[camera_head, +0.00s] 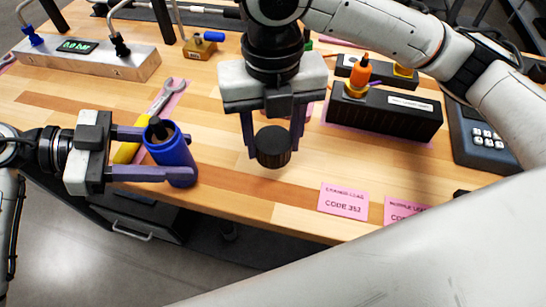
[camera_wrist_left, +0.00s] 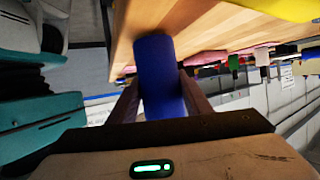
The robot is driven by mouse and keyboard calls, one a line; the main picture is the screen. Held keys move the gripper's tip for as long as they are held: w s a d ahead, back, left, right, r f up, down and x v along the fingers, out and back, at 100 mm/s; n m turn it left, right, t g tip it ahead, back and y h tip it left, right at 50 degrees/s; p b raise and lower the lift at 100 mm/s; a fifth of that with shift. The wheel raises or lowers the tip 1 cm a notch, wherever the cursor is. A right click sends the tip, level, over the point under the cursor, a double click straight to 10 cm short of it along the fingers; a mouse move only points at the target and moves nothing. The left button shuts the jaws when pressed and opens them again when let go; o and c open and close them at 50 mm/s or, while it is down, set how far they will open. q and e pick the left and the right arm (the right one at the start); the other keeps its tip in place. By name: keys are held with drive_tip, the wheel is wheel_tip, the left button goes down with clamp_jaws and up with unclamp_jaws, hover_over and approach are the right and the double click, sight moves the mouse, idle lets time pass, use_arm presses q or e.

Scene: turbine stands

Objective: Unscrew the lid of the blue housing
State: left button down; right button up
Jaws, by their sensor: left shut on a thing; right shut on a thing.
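The blue housing (camera_head: 174,158) is held in my left gripper (camera_head: 165,155), tilted, near the front edge of the bench. My right gripper (camera_head: 272,130) points down and is shut on a round black ridged lid (camera_head: 272,147). The lid is apart from the housing, to its right, above the bench.
The wooden bench (camera_head: 240,200) has pink labels (camera_head: 343,201) at the front right. A wrench (camera_head: 162,98) lies behind the housing. A metal block with fittings (camera_head: 90,60) stands back left. A black rack (camera_head: 385,112) with an orange-topped piece stands at the right.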

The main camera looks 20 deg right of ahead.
sight(273, 158)
drive_tip(key=shift+f, duration=2.55)
drive_tip(key=shift+f, duration=0.15)
drive_tip(key=o, duration=1.2)
